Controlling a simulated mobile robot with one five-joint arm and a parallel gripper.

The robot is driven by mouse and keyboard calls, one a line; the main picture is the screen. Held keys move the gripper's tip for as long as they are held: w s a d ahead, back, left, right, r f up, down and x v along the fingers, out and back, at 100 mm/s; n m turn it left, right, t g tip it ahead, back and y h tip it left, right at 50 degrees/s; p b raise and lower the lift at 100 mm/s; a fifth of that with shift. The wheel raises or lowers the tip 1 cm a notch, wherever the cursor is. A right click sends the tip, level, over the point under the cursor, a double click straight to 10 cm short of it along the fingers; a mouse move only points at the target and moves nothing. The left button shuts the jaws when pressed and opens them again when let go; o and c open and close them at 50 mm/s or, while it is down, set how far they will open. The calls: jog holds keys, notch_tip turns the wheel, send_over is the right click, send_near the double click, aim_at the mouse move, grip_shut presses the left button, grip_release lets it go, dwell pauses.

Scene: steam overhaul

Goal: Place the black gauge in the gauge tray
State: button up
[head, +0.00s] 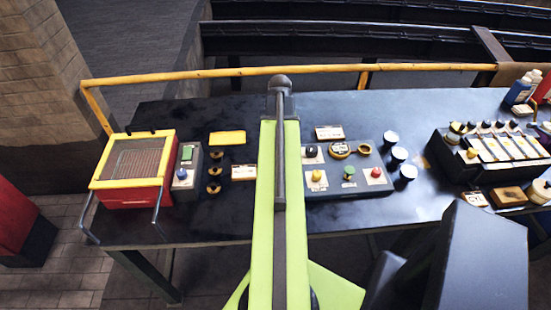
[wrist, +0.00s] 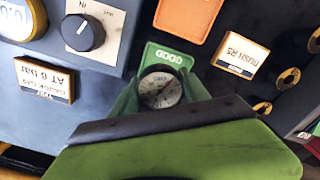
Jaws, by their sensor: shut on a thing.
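My gripper (wrist: 158,100) is shut on a small round gauge (wrist: 162,87) with a white dial and a dark rim, held between its green fingers in the wrist view. Just beyond the gauge is a green tray or plate (wrist: 167,55) marked GOOD. The gauge overlaps its edge in the picture; I cannot tell whether they touch. An orange tray (wrist: 188,16) lies above it in the wrist view. No label naming a gauge tray can be read. In the head view my arm hides the gripper, the gauge and both of these trays.
The panel (head: 350,190) with knobs and a yellow-rimmed gauge (head: 340,150) stands right of my arm. To the left are dark bushes (head: 214,172), a BUSH R5 card (wrist: 240,55), a yellow plate (head: 227,137) and a red box with a yellow frame (head: 132,200).

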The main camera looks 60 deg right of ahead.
jog(key=shift+w+a+f, duration=0.15)
jog(key=shift+w+f, duration=0.1)
jog(key=shift+w, duration=0.2)
notch_tip(320, 180, down, 4)
jog(key=b, duration=0.4)
jog(key=shift+f, duration=0.2)
jog(key=shift+r, duration=0.2)
jog(key=shift+f, duration=0.1)
jog(key=o, duration=1.6)
jog(key=shift+c, duration=0.2)
notch_tip(320, 180, up, 12)
jog(key=p, duration=1.2)
jog(key=shift+r, duration=0.25)
jog(key=shift+f, duration=0.15)
